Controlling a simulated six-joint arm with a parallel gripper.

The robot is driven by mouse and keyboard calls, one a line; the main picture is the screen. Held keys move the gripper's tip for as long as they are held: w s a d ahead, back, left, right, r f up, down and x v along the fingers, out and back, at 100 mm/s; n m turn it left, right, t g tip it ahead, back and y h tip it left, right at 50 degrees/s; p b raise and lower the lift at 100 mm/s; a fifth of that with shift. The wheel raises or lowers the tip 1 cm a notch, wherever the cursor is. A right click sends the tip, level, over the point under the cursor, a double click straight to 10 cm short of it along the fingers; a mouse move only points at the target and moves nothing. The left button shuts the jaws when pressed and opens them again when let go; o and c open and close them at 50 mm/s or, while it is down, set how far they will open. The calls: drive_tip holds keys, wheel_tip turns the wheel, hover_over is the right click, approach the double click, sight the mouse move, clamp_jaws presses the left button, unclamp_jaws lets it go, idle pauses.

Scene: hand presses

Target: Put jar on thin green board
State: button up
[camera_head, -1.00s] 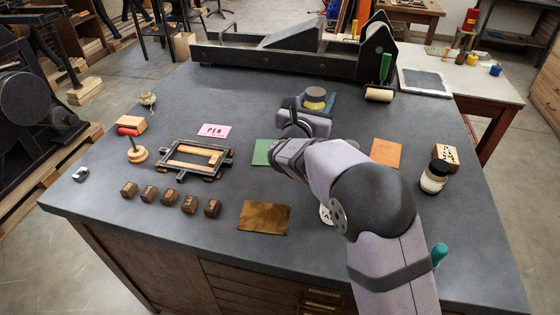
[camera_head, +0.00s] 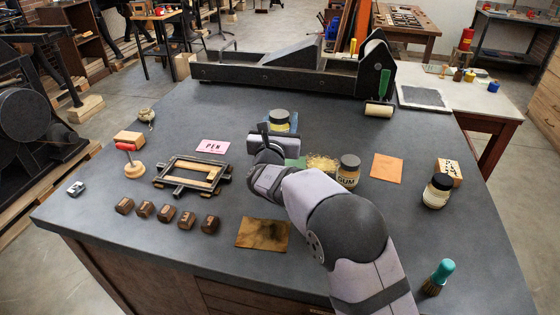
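A jar (camera_head: 280,118) with a dark lid and a yellowish body shows just beyond my gripper (camera_head: 280,128). Blue finger parts flank it, and the gripper looks shut on it. The jar is upright; its base is hidden by the gripper body, so I cannot see its height above the table. The thin green board (camera_head: 297,162) lies flat on the table, nearer the camera than the jar. My wrist covers much of it; only a strip at its right shows.
Right of the board are a straw-coloured tuft (camera_head: 322,163), a GUM jar (camera_head: 348,173) and an orange board (camera_head: 387,167). Another dark-lidded jar (camera_head: 437,190) stands further right. A pink PEN card (camera_head: 212,146) and a dark frame (camera_head: 193,173) lie left. A brown plate (camera_head: 263,234) lies in front.

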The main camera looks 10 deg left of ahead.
drive_tip(key=shift+f+p, duration=0.8)
drive_tip(key=shift+f, duration=3.9)
drive_tip(key=shift+f, duration=0.15)
drive_tip(key=o, duration=1.2)
drive_tip(key=shift+s, duration=0.1)
drive_tip(key=s+b, duration=0.1)
drive_tip(key=s, duration=0.7)
drive_tip(key=s+d+b, duration=0.1)
drive_tip(key=s, duration=0.2)
drive_tip(key=shift+s+b, duration=0.3)
drive_tip(key=shift+s, duration=0.1)
